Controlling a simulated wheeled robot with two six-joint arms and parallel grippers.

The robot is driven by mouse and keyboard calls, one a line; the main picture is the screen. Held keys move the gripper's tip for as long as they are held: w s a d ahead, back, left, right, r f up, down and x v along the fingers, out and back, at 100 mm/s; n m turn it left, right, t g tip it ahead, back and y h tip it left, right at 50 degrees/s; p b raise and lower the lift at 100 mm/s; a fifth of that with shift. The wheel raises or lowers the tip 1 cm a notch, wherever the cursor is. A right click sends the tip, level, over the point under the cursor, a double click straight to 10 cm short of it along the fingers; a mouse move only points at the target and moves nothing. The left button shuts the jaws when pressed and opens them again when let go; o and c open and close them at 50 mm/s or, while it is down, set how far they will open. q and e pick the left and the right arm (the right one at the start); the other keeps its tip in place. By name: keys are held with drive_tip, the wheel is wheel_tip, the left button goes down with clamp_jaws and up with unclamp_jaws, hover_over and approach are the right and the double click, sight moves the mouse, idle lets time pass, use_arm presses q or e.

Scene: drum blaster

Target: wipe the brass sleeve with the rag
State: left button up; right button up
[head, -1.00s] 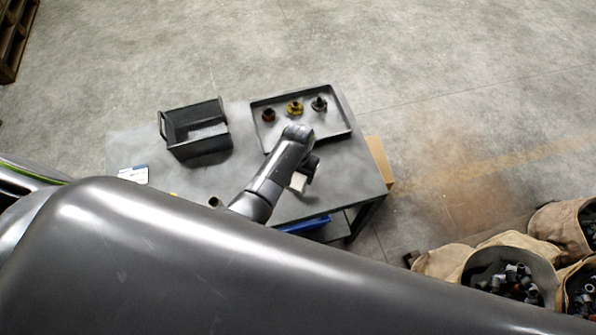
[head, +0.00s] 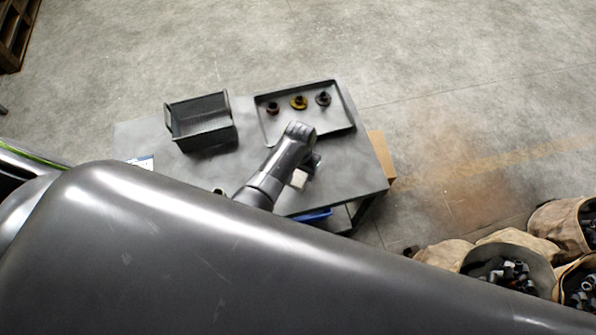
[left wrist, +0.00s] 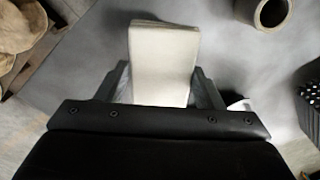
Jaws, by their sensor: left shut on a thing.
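My left gripper (left wrist: 164,84) is shut on the rag (left wrist: 163,55), a folded cream-white block between its two fingers. In the head view the rag (head: 299,179) shows as a small pale patch beside my wrist, above the table's near right part. A short, hollow, dull tan cylinder, seemingly the brass sleeve (left wrist: 268,10), stands at the top right of the left wrist view, cut by the frame edge and apart from the rag. In the head view only a bit of the sleeve (head: 218,191) shows above my dark arm link. My right gripper is not in view.
On the grey table (head: 140,135) stand a black bin (head: 203,137) and a shallow tray (head: 345,128) with three small fittings. A white-and-blue card (head: 142,162) is partly hidden at left. Sacks (head: 560,222) of parts stand on the floor at right.

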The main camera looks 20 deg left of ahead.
use_arm(q)
drive_tip(key=shift+w+d+f+b, duration=0.15)
drive_tip(key=shift+w+b, duration=0.4)
drive_tip(key=shift+w, duration=1.1)
drive_tip(key=shift+r, duration=0.2)
drive_tip(key=shift+s+r+p, duration=0.1)
drive_tip(key=shift+s+p, duration=0.95)
drive_tip(key=shift+s+a+p, duration=0.2)
drive_tip(key=shift+s+p, duration=0.5)
drive_tip(key=shift+s, duration=0.45)
